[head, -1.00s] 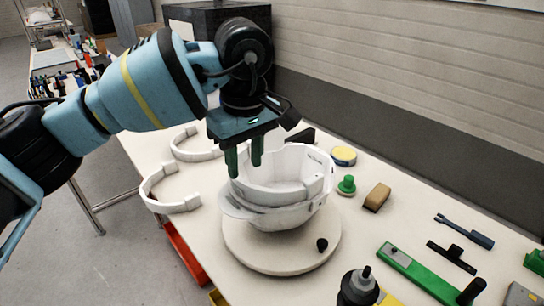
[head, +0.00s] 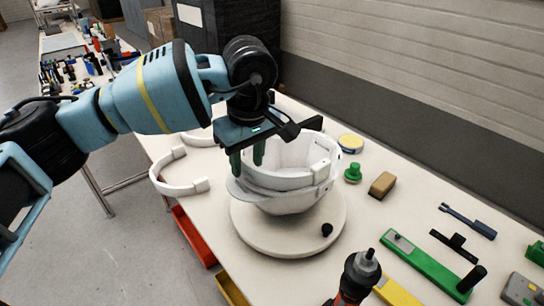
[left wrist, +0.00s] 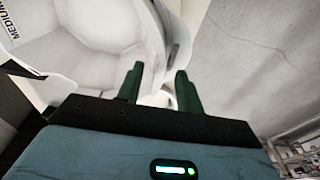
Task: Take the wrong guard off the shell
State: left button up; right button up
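The white helmet shell (head: 283,201) sits open side up on a round cream stand (head: 247,228). A pale guard band (head: 240,190) runs around its near-left side and sticks out at the left. My left gripper (head: 248,161) points down over the left rim of the shell, its two green fingers apart. In the left wrist view the fingers (left wrist: 158,88) are spread beside the shell wall (left wrist: 85,85), with a white edge seen beyond the gap. I cannot tell whether they touch it. My right gripper is not in view.
Two loose white curved guards lie on the table, one nearer (head: 180,190) and one behind (head: 200,138). To the right are a green knob (head: 353,173), a brown block (head: 382,185) and a green bar tool (head: 425,262). A dark driver (head: 360,272) stands in front.

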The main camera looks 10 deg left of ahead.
pick_arm(q)
notch_tip(320, 180, down, 2)
jog(key=shift+w+a, duration=0.1)
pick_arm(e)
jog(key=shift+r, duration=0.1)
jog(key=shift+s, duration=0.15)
pick_arm(q)
grip_shut()
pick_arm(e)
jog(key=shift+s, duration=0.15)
pick_arm(q)
jog(key=shift+r, duration=0.2)
